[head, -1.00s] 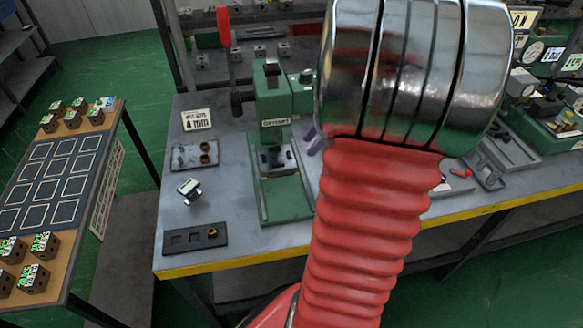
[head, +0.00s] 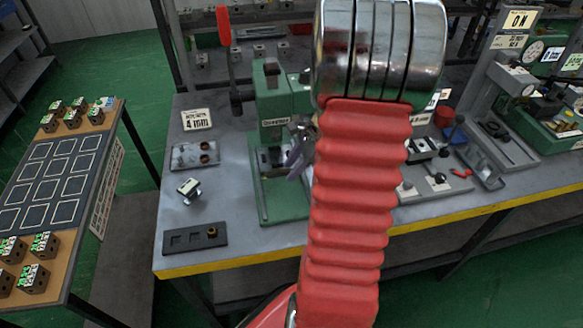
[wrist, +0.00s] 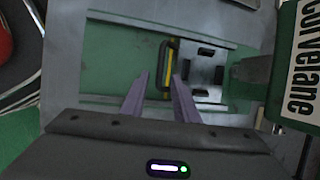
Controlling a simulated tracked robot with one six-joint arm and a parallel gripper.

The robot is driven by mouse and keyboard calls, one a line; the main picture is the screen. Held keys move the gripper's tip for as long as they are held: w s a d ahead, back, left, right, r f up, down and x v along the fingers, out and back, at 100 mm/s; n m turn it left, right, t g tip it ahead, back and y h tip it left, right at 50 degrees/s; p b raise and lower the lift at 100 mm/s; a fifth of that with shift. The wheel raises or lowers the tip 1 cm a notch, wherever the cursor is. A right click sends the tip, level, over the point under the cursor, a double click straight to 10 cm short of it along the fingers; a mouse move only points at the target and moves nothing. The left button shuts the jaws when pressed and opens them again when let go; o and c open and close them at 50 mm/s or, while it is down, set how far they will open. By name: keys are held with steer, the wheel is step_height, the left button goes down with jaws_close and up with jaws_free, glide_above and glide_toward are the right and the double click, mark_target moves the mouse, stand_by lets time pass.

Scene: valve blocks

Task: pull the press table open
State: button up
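The green press (head: 272,110) stands on the grey bench with its red lever (head: 223,28) upright. In the wrist view, its press table is a pale metal plate (wrist: 203,72) with dark slots, lying on the green base beside the ram. A dark handle with a yellow strip (wrist: 167,68) runs along the plate's left edge. My gripper (wrist: 160,80) is open, its two purple-grey fingers apart and the near end of the handle showing between their tips. I cannot tell whether either finger touches it. In the head view my gripper (head: 300,150) is partly hidden behind my arm.
A "4 mm" sign (head: 196,119), a tray with rings (head: 195,156), a small block (head: 188,187) and a dark slotted holder (head: 194,237) lie left of the press. Other fixtures (head: 495,130) stand to the right. The yellow bench edge (head: 230,263) runs in front.

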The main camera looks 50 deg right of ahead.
steer(key=shift+c, duration=0.5)
jaws_close()
